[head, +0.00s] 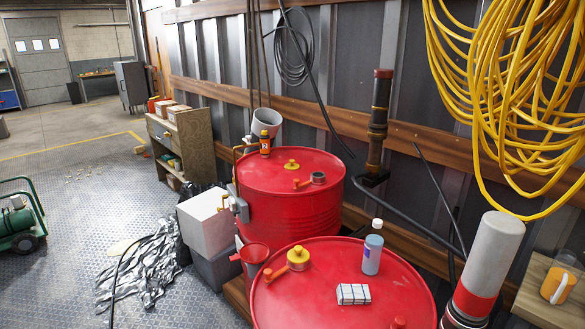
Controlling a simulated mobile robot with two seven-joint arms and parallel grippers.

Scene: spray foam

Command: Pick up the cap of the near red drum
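The near red drum (330,290) stands at the bottom middle of the head view, its lower part cut off by the frame edge. A yellow cap-like piece (298,256) sits on its top near the far left rim, with an orange lever-like piece (273,274) beside it. A small orange-red piece (398,322) shows at the bottom edge of the drum top; I cannot tell what it is. Neither of my grippers is in view.
A blue-grey bottle (373,252) and a small white box (353,294) stand on the near drum. The far red drum (290,205) carries an orange bottle (265,143). A grey cylinder with a red band (490,255) rises at right. Yellow hose (500,100) hangs above.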

